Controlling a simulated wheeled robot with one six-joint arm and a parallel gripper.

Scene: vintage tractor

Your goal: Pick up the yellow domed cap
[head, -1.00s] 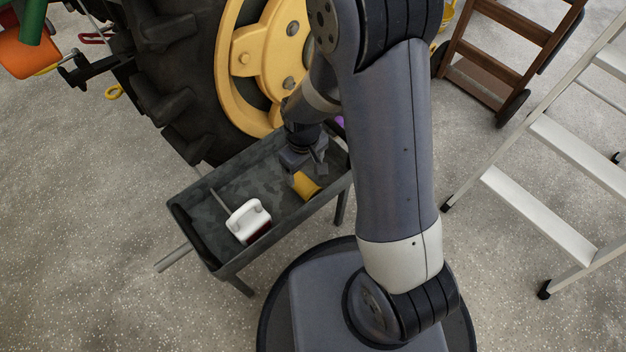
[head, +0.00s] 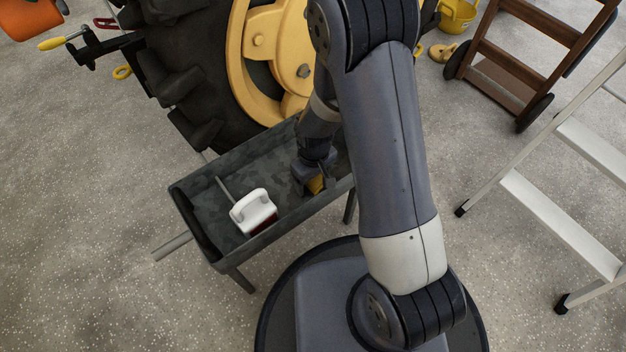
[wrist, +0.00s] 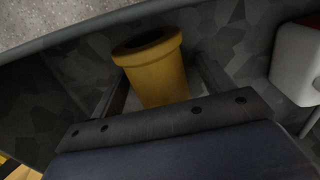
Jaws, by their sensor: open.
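The yellow domed cap (wrist: 160,78) lies in the dark grey trough-like tray (head: 212,222). In the wrist view its rimmed, hollow end faces up and away from my gripper. My gripper (wrist: 160,85) is open, with one finger on each side of the cap. I cannot tell whether either finger touches it. In the head view my gripper (head: 316,186) is down inside the tray, and only a small part of the yellow cap (head: 315,184) shows between the fingers. The cap's far end is hidden behind the gripper body.
A white and red object (head: 254,212) with a handle stands in the tray left of my gripper; it shows at the right of the wrist view (wrist: 298,62). A large tractor wheel (head: 185,70) is behind the tray. A white stepladder (head: 560,220) stands at right.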

